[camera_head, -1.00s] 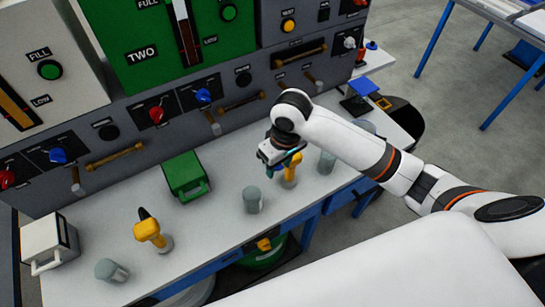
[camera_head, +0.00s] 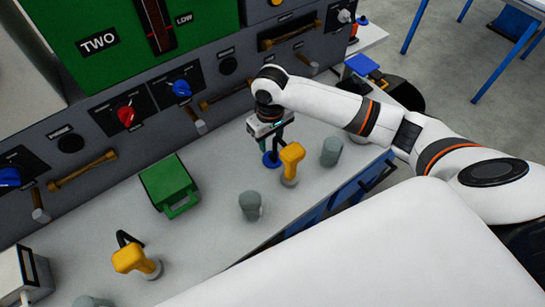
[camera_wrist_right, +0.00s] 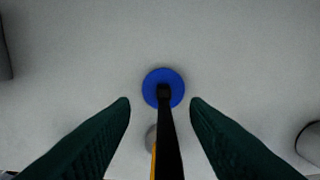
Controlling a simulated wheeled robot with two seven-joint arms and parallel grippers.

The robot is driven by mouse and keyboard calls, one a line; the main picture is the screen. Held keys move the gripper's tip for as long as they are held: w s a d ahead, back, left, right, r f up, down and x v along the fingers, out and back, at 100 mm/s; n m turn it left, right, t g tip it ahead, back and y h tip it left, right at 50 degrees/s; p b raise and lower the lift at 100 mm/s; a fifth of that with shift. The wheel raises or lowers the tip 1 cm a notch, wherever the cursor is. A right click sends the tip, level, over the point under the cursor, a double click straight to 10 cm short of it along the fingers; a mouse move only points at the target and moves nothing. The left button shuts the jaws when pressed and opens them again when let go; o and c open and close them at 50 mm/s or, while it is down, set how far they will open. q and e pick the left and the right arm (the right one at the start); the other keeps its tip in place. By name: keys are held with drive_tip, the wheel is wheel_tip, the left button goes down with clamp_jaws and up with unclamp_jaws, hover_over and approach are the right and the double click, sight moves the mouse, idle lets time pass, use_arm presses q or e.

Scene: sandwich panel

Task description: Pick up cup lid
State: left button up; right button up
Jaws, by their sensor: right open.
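A round blue disc (camera_head: 270,160), the only lid-like thing I can make out, lies on the grey-white counter (camera_head: 215,225) behind a yellow-handled tool (camera_head: 291,158). The blue disc (camera_wrist_right: 149,88) sits near the middle of the right wrist view, just beyond the gap between the fingertips. A black bar (camera_wrist_right: 166,135) crosses in front of it from below; I cannot tell whether it is joined to the disc. My right gripper (camera_head: 271,147) is open and empty, pointing down above the disc, which also lies ahead of its fingers (camera_wrist_right: 160,104) in the wrist view. My left gripper is not visible.
Grey cups (camera_head: 250,206) and (camera_head: 331,152) stand near the yellow tool. A green box (camera_head: 168,182) and another yellow tool (camera_head: 130,260) are to the left. The panel with knobs (camera_head: 126,115) and handles borders the counter's back.

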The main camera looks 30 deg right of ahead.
sight(273, 154)
drive_tip(key=shift+d+f, duration=0.15)
drive_tip(key=shift+f, duration=1.35)
drive_tip(key=shift+d+f, duration=0.1)
drive_tip(key=shift+f, duration=1.4)
clamp_jaws()
